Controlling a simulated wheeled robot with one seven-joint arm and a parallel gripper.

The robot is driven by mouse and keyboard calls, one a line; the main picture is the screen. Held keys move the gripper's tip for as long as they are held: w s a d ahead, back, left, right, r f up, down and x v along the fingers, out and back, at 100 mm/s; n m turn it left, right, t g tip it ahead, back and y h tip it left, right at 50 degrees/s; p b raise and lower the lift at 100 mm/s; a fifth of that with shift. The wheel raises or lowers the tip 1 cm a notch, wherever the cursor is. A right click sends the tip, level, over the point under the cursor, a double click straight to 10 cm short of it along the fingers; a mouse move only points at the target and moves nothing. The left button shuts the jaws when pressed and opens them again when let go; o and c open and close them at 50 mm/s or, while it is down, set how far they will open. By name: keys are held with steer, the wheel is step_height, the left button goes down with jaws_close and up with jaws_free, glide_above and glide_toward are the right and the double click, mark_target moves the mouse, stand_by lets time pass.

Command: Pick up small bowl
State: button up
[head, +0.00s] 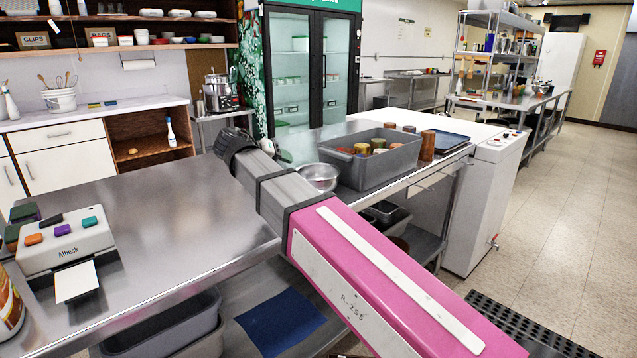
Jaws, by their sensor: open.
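A small shiny metal bowl (318,179) sits upright on the steel counter, just left of the grey tub. Its left side is close to my arm in the picture, and part of it may be hidden. My pink and grey arm reaches from the lower right up to the middle left, across the counter. The jaws of my gripper do not show; they seem hidden behind the arm's far end. I cannot tell how far they are from the bowl.
The grey tub (392,172) holds several cups. A dark blue tray (446,141) lies to its right. A label machine (65,239) stands on the near left of the counter (165,215). The counter's middle is bare. Open floor (560,210) lies to the right.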

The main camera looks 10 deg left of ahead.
mark_target(298, 171)
steer(key=x, duration=0.7)
steer(key=shift+f, duration=0.25)
jaws_close()
